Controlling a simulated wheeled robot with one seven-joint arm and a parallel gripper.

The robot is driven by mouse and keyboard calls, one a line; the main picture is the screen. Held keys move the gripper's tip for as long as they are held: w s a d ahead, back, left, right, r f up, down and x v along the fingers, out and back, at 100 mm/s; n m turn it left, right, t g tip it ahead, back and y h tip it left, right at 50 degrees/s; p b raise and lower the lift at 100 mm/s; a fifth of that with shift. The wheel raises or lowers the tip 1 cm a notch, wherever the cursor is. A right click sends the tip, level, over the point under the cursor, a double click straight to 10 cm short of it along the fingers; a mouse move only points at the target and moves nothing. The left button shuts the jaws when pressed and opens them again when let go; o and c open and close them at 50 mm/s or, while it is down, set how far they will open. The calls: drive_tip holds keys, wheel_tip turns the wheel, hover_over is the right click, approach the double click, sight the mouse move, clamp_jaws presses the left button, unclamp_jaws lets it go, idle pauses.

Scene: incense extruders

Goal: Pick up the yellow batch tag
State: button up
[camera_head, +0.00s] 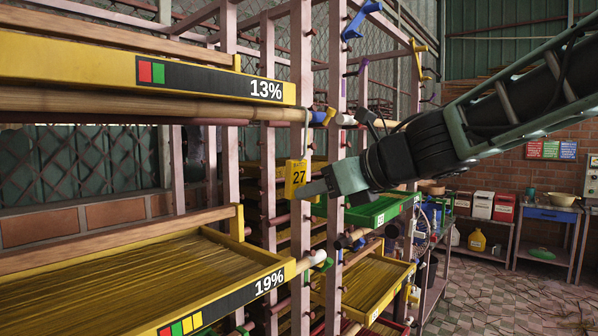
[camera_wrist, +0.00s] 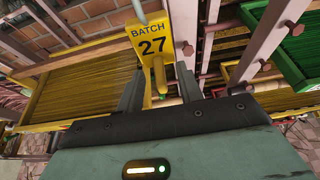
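The yellow batch tag (camera_head: 296,180) reads 27 and hangs from a thin pale hook on the rack, left of my gripper (camera_head: 312,187). In the wrist view the tag (camera_wrist: 151,42) reads BATCH 27. A narrow yellow stem on it (camera_wrist: 159,76) points toward my gripper (camera_wrist: 160,82). My two dark fingers stand apart, one on each side of this stem, with visible gaps. My gripper is open and holds nothing. In the head view the fingertips are close to the tag's right edge; whether they touch it cannot be told.
A rack of pink-brown posts (camera_head: 301,100) with pegs surrounds the tag. Yellow trays of incense sticks, marked 13% (camera_head: 120,65) and 19% (camera_head: 229,298), jut out at the left. A green tray (camera_head: 376,213) lies below my gripper. Open tiled floor (camera_head: 500,300) is at the right.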

sight(300, 174)
clamp_jaws()
wheel_tip(300, 174, up, 4)
drive_tip(key=p, duration=0.3)
drive_tip(key=shift+f, duration=0.2)
drive_tip(key=shift+s+d+r, duration=0.1)
drive_tip(key=shift+d+r, duration=0.1)
drive_tip(key=s+d+r+p, duration=0.2)
drive_tip(key=s+d+p, duration=0.1)
drive_tip(key=s+d, duration=0.8)
drive_tip(key=d, duration=0.2)
drive_tip(key=shift+d, duration=0.35)
